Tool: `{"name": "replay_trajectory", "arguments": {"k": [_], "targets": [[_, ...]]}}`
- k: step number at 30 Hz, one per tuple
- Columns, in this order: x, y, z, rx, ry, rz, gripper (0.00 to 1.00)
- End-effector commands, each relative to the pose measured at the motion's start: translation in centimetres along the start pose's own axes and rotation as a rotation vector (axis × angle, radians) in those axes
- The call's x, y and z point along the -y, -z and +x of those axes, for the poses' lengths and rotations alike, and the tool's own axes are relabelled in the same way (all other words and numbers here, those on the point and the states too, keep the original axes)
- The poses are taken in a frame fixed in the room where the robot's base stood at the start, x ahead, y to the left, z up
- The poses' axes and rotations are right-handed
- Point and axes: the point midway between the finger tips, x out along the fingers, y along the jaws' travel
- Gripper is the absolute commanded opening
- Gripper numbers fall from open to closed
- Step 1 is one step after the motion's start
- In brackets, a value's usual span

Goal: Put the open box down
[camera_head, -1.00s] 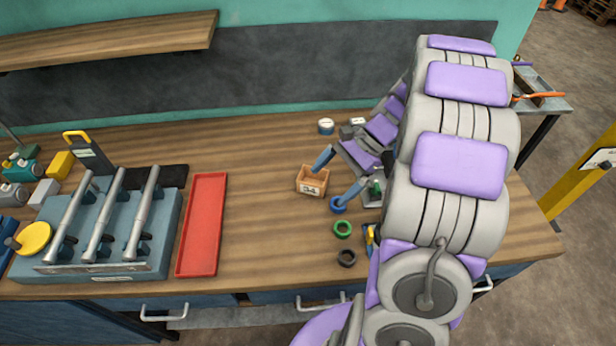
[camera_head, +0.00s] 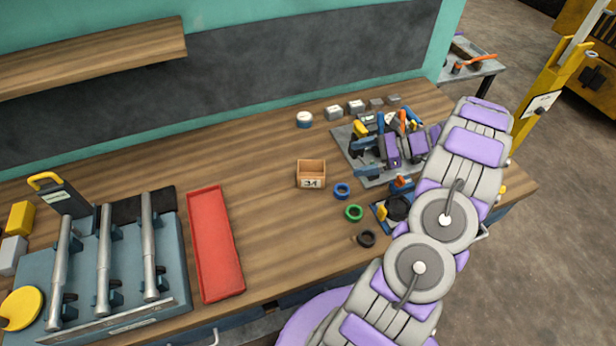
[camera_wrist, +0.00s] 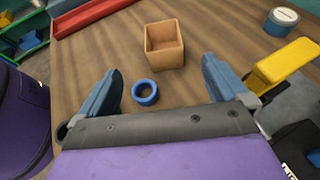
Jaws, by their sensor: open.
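The open box (camera_head: 311,183) is a small wooden box with an open top and a "34" label on its front. It sits upright on the wooden workbench and looks empty. It also shows in the wrist view (camera_wrist: 167,57), beyond my fingertips. My gripper (camera_head: 363,150) is to the right of the box, above the bench and apart from it.
Blue (camera_head: 342,191), green (camera_head: 354,213) and black (camera_head: 367,239) rings lie right of the box. A red tray (camera_head: 214,245) is to the left. A round tin (camera_head: 304,120) stands behind. A grey mat with tools lies under my gripper. Bare bench lies left of the box.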

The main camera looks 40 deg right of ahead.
Motion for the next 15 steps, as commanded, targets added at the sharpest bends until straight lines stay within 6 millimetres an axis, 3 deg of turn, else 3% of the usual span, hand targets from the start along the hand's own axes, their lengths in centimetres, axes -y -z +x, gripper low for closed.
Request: {"name": "replay_trajectory", "arguments": {"k": [15], "targets": [[-0.2,0.2,9.8,-0.003,-0.004,0.001,1.0]]}}
